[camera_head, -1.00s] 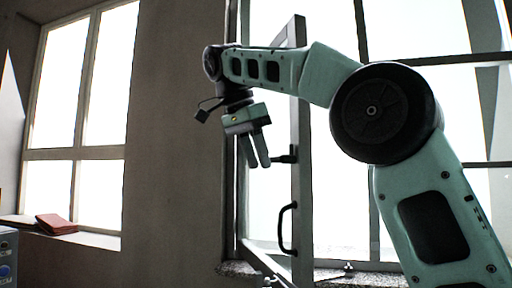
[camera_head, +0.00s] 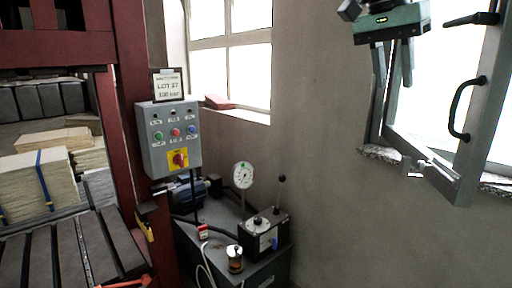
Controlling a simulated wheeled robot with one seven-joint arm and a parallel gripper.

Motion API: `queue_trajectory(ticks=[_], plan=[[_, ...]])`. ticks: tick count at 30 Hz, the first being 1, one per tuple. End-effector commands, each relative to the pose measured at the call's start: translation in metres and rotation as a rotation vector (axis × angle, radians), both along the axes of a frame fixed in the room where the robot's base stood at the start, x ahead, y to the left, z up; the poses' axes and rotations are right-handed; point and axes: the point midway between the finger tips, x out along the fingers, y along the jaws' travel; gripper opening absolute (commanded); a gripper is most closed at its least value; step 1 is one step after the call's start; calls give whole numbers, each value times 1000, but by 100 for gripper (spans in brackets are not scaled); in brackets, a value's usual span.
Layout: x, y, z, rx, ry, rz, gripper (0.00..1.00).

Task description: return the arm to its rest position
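My gripper (camera_head: 394,68) hangs at the upper right in the head view, fingers pointing down. Its green-and-dark body shows above the fingers, cut by the top edge. The two fingers look apart, with nothing between them. The left finger is hard to tell from the grey window frame behind it. The rest of my arm is out of view. No cloth is in view.
An open window sash (camera_head: 437,178) with a black handle (camera_head: 463,108) is behind and right of my gripper. A grey control box (camera_head: 170,138), a pump unit with a gauge (camera_head: 243,175), and a red press frame (camera_head: 130,130) stand left. Stacked boards (camera_head: 40,185) lie far left.

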Motion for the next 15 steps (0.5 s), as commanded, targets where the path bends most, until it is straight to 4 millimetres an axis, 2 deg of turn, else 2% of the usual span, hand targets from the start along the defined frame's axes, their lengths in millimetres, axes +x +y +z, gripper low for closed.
queue_trajectory(ticks=[1, 5, 9, 12, 15], plan=[[-8, 18, -35, 19, 37, 134, 32], [-32, 62, -109, 75, 110, 473, 32], [-76, 100, -187, 133, 169, 810, 32], [-116, 118, -242, 168, 202, 1033, 32], [-158, 126, -293, 193, 226, 1233, 32]])
